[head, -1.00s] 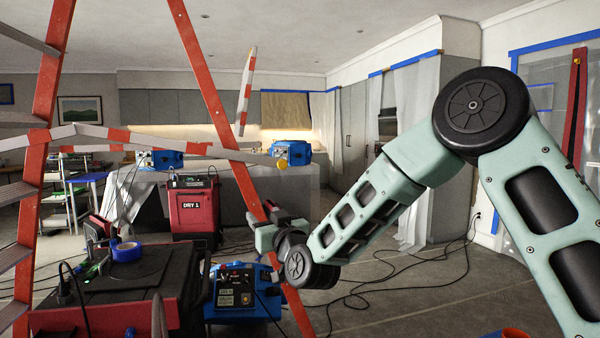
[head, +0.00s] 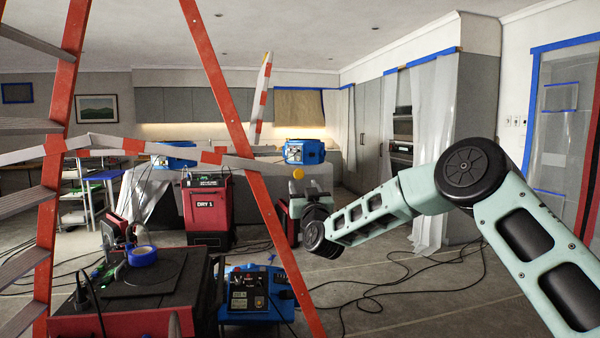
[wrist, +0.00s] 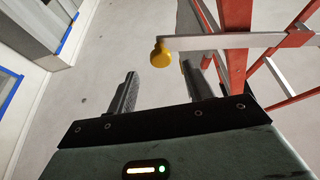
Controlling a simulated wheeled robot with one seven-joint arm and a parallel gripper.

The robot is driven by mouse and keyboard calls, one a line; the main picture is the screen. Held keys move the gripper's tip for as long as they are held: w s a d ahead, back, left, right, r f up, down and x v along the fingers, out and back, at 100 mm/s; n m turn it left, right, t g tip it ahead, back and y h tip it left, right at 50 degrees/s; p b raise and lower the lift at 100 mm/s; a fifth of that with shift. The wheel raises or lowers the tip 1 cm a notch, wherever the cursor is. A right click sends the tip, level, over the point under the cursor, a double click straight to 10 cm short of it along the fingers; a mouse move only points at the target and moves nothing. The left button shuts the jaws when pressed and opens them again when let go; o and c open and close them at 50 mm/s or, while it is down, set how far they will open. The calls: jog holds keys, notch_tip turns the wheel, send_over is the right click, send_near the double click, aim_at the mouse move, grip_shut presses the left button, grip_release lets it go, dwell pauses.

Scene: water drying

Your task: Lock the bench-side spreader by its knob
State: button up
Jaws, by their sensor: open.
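The ladder has red rails (head: 222,90) and grey steps, and stands on the left and centre of the head view. A grey and red striped spreader bar (head: 185,150) runs across it. A yellow knob (head: 298,173) sits at the bar's right end, past the right rail. My gripper (head: 308,200) is just below the knob in the head view. In the wrist view the knob (wrist: 160,54) appears ahead of the gap between my two open fingers (wrist: 158,75), with nothing gripped. Another striped bar (head: 262,95) points steeply up behind the right rail.
A black-topped red case (head: 150,280) with blue tape (head: 142,256) stands at front left. A blue unit (head: 250,292) is beside it, and a red DRY 1 machine (head: 207,212) stands behind. Cables (head: 380,290) lie on the otherwise open floor at right.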

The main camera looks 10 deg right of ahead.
aim_at(301, 170)
jog(key=shift+p+x, duration=0.8)
jog(key=shift+x, duration=1.9)
grip_shut()
notch_tip(301, 170, up, 2)
jog(key=shift+d+r+n+y+b, duration=0.1)
jog(key=shift+n+y+b, duration=0.5)
jog(key=shift+n+b, duration=0.5)
jog(key=shift+d+r+n+y, duration=0.1)
jog(key=shift+r+n+y, duration=0.3)
jog(key=shift+r+n, duration=0.45)
